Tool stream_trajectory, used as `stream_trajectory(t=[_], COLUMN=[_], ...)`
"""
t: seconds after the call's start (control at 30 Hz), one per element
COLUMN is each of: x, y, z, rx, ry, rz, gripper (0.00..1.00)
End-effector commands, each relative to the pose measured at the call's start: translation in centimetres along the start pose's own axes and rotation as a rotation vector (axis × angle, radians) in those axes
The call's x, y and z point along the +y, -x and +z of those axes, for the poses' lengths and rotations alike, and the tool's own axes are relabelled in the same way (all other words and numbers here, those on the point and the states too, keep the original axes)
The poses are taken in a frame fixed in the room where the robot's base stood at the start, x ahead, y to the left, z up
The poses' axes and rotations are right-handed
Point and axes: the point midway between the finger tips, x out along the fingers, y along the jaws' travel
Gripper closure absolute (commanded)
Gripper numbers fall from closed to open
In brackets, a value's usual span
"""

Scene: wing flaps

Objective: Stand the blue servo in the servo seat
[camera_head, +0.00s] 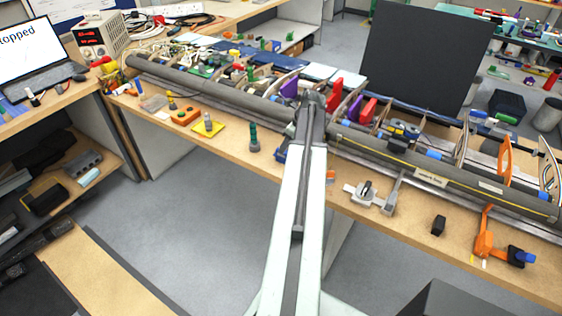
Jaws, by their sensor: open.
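A small dark-blue object (281,153), which may be the blue servo, sits at the bench's front edge, left of my arm and partly hidden by it. Another small blue and dark part (402,130) lies among the wing ribs to the right. I cannot tell for sure which one is the servo. I cannot pick out the servo seat with certainty among the wing parts. My gripper (313,98) is over the wing near the bench's middle. It is open, and I see nothing held in it. My arm hides the wing behind it.
A long grey wing spar (430,178) runs along the bench. In front of it stand a grey clamp fixture (374,195), a black block (438,225) and an orange bracket (486,240). A dark green tool (254,139) stands left of my arm. A large black panel (425,55) rises behind.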

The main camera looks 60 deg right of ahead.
Motion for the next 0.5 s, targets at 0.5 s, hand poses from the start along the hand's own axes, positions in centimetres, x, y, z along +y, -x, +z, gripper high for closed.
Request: stream_trajectory(t=[0.5], x=[0.1], y=[-5.8], z=[-0.2], rx=[0.001], ry=[0.003], rz=[0.0], gripper=[0.49])
